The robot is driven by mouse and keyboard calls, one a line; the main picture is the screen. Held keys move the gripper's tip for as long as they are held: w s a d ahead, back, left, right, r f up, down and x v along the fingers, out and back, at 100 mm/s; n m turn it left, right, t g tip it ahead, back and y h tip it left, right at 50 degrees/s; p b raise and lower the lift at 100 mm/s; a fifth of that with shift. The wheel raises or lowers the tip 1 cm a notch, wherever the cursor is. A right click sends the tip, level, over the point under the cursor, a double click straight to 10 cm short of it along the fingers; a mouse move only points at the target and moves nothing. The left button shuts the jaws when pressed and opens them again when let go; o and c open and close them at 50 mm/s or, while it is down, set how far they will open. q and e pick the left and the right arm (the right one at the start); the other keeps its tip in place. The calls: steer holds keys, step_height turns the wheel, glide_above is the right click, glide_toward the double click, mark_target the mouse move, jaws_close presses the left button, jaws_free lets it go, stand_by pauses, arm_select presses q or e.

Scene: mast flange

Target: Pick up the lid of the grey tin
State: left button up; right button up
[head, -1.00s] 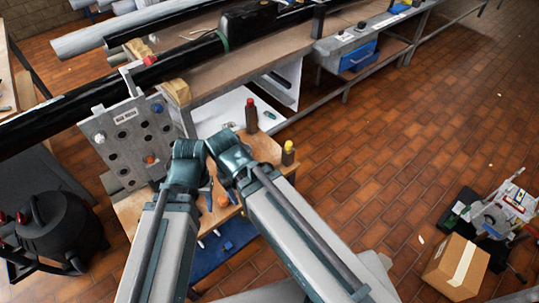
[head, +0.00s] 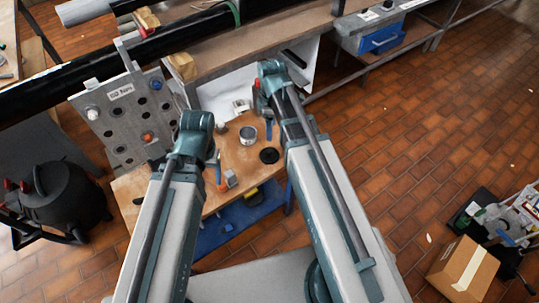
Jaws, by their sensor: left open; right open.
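A small round grey tin (head: 248,135) stands on the wooden worktop in the head view, between my two arms. A flat black disc (head: 269,156) lies just in front of it to the right; I cannot tell whether it is a lid. My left gripper (head: 217,168) is open, to the left of the tin and lower in the picture, mostly hidden by its wrist. My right gripper (head: 268,127) is open, just right of the tin in the picture, with one blue finger showing. I see neither gripper holding anything.
A grey perforated plate (head: 122,118) stands upright at the left. Small grey blocks (head: 231,178) lie on the worktop (head: 240,158) near its front. A red-capped bottle (head: 257,83) is partly hidden by my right arm. A blue shelf (head: 232,222) lies below.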

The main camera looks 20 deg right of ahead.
steer(key=b, duration=0.9)
glide_above(269, 150)
steer(key=s, duration=0.1)
steer(key=shift+d+f, duration=0.2)
steer(key=shift+f, duration=4.2)
arm_select(q)
step_height(269, 150, down, 9)
steer(key=shift+r, duration=0.15)
step_height(269, 150, down, 5)
steer(key=b, duration=0.5)
arm_select(e)
steer(key=f, duration=0.5)
steer(key=shift+w+a+f, duration=0.1)
steer(key=shift+w+a, duration=0.05)
steer(key=shift+w, duration=0.25)
jaws_close()
